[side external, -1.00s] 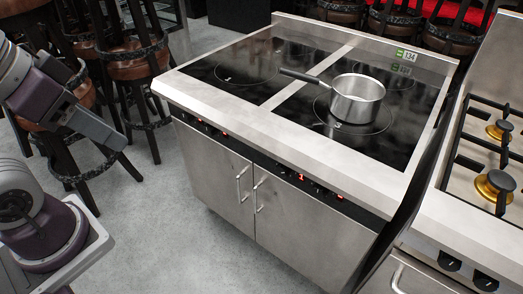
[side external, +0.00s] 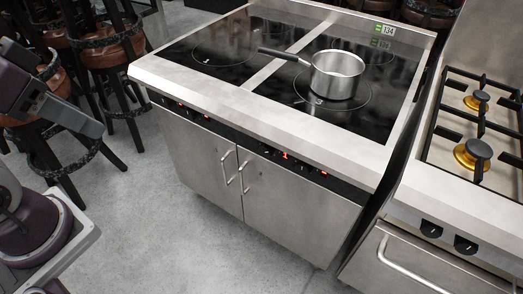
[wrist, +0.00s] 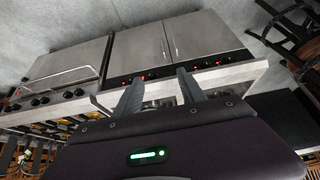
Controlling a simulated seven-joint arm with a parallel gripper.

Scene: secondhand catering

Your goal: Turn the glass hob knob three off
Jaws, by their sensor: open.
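The glass hob (side external: 232,92) is a black glass top in a steel frame on a two-door cabinet. Its dark control strip (side external: 265,147) runs under the front edge, with small knobs and red lights. The strip also shows in the wrist view (wrist: 180,70), where the cabinet appears upside down. The knobs are too small to read, so I cannot tell which is knob three or how it is turned. My gripper (wrist: 161,88) is open and empty, its two fingers apart in front of the hob. In the side view, part of my arm is at the left, clear of the hob.
A steel saucepan (side external: 338,75) stands on a hob ring, its handle pointing left. A gas cooker (side external: 405,205) stands to the right, separated by a narrow gap. Bar stools (side external: 105,50) stand at the left. Grey floor (side external: 150,220) is clear in front of the cabinet.

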